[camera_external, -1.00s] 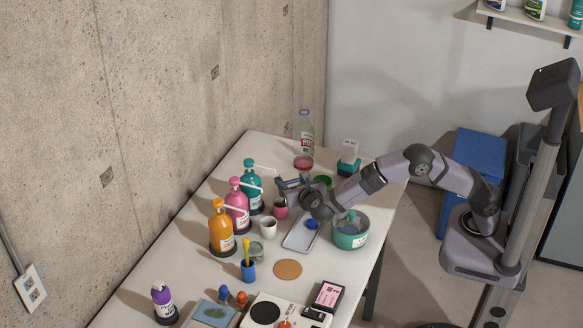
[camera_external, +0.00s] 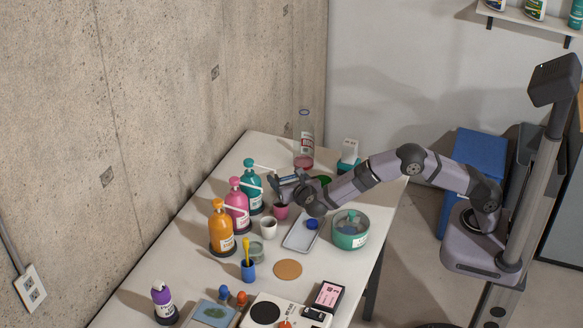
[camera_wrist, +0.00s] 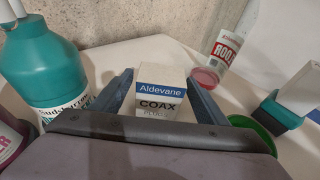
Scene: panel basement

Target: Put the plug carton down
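The plug carton (camera_wrist: 160,92) is a white box with a blue "Aldevane" band and the word "COAX". In the wrist view it stands upright between the two dark blue fingers of my gripper (camera_wrist: 161,82). The fingertips lie close along both sides of it, and it looks held. In the outside view my gripper (camera_external: 287,184) is over the far part of the table (camera_external: 200,285), beside the teal pump bottle (camera_external: 252,188). The carton is hard to make out there. Its bottom is hidden in the wrist view, so I cannot tell whether it touches the table.
The teal bottle (camera_wrist: 42,65) is close on the left. A clear red-based bottle (camera_wrist: 219,55) stands behind right, and a teal-based white block (camera_wrist: 287,100) and green round thing (camera_wrist: 256,128) are right. A pink cup (camera_external: 281,211), grey tray (camera_external: 301,234) and green pot (camera_external: 350,230) are nearer.

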